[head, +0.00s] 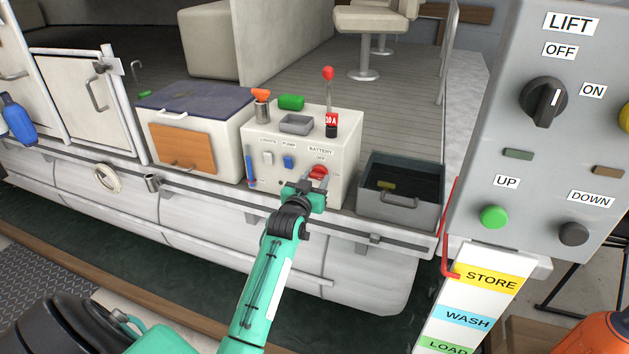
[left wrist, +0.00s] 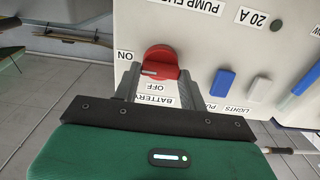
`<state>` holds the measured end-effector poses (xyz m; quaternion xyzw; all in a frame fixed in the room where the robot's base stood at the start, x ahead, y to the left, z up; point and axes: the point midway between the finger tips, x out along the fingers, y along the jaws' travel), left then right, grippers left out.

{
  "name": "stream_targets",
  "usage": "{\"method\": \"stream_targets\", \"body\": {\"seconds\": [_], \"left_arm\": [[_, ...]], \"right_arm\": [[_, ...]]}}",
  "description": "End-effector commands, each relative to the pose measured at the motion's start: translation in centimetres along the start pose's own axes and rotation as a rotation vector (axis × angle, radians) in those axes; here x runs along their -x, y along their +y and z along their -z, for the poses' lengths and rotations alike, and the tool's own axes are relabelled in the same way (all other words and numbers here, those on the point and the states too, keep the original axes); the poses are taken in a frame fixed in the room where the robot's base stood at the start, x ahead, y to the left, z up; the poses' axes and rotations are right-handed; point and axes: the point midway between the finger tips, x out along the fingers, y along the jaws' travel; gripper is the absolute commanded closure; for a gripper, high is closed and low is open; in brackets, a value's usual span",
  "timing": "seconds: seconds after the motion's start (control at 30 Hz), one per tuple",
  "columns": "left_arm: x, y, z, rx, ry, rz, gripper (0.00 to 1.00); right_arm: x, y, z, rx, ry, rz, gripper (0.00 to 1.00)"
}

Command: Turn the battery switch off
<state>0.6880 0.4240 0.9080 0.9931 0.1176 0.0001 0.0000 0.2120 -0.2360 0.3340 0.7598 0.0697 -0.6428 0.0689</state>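The battery switch is a red rotary knob (head: 319,172) on the front of a white console (head: 345,150), beside BATTERY and OFF labels. In the left wrist view the knob (left wrist: 162,60) appears upside down, with ON to its left and OFF just below it. A white mark on the knob sits at its lower left, on the ON side. My left gripper (head: 314,181) is at the knob. In the left wrist view its two fingers (left wrist: 160,72) stand apart, one on each side of the knob; I cannot tell if they touch it. My right gripper is not in view.
The console also has light and blue rocker switches (head: 288,162) and a red-topped lever (head: 329,95). A grey bin (head: 400,199) stands to its right, a lidded white box (head: 196,120) to its left. A grey LIFT panel (head: 540,150) rises close at the right.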

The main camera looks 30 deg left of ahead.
Motion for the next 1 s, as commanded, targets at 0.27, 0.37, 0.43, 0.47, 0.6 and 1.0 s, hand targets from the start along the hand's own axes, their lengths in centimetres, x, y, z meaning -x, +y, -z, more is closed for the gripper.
{"method": "stream_targets", "body": {"seconds": [0.27, 0.37, 0.43, 0.47, 0.6, 1.0], "left_arm": [[0.0, 0.0, 0.0, 0.004, -0.001, 0.000, 0.81], [0.0, 0.0, 0.1, 0.019, -0.001, 0.000, 0.81], [0.0, 0.0, 0.1, 0.038, -0.002, 0.001, 0.81], [0.0, 0.0, 0.1, 0.048, -0.002, 0.001, 0.81], [0.0, 0.0, 0.2, 0.124, -0.003, 0.001, 0.81], [0.0, -0.1, 0.2, 0.475, -0.003, 0.001, 0.81]], "right_arm": [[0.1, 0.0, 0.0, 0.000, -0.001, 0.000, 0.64], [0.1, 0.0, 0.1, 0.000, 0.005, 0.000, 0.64], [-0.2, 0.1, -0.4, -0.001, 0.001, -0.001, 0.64], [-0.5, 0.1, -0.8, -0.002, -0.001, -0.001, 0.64], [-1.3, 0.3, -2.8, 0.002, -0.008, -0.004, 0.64], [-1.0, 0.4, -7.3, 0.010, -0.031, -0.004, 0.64]]}}
